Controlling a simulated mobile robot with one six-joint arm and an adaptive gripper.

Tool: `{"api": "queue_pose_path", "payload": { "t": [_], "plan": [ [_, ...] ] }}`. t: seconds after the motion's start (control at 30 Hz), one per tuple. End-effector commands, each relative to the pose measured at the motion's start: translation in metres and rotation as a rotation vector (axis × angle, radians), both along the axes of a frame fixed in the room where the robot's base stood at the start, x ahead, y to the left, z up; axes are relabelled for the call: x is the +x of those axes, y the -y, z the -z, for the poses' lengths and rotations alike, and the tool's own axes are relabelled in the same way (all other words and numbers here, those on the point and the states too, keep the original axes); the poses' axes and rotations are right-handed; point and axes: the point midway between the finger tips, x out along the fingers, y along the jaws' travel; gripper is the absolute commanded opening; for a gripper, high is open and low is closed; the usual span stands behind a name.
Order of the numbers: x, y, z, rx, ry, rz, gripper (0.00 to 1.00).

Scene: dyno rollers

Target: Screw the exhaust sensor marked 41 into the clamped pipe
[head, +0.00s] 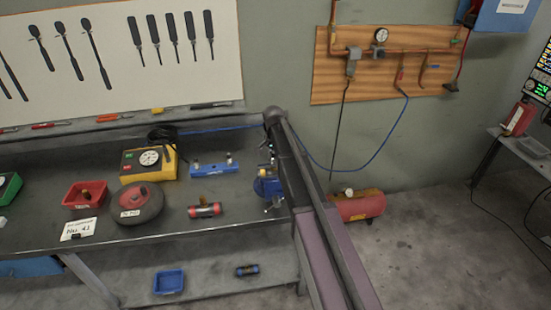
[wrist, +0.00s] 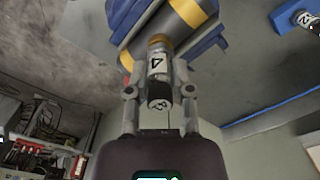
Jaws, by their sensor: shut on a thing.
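My gripper (wrist: 159,92) is shut on a small sensor (wrist: 158,68) with a white band, a dark marked end and a brass-coloured tip. A sideways 4 shows on the band; the full number is not readable. The tip meets the underside, as pictured, of the clamped pipe (wrist: 172,22), which is grey with yellow bands. I cannot tell whether its thread is engaged. Blue clamp jaws (wrist: 206,42) flank the pipe. In the head view, the blue clamp (head: 268,187) is at the bench's right end, partly behind my arm, and the sensor cannot be made out.
On the bench (head: 120,240) are a red bin (head: 85,199), a dark wheel (head: 137,208), a yellow gauge box (head: 135,173), a blue rack (head: 213,170), a red cylinder (head: 205,211) and a card reading 41 (head: 78,229). A red tank (head: 358,208) stands on the floor at right.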

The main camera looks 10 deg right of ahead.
Motion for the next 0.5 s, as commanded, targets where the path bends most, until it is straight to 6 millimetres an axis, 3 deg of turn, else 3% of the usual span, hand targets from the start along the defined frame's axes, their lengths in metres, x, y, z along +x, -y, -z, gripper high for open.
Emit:
{"api": "queue_pose_path", "payload": {
  "t": [0.5],
  "plan": [
    [0.0000,0.0003,-0.0001,0.000,0.000,0.295,0.00]
  ]
}}
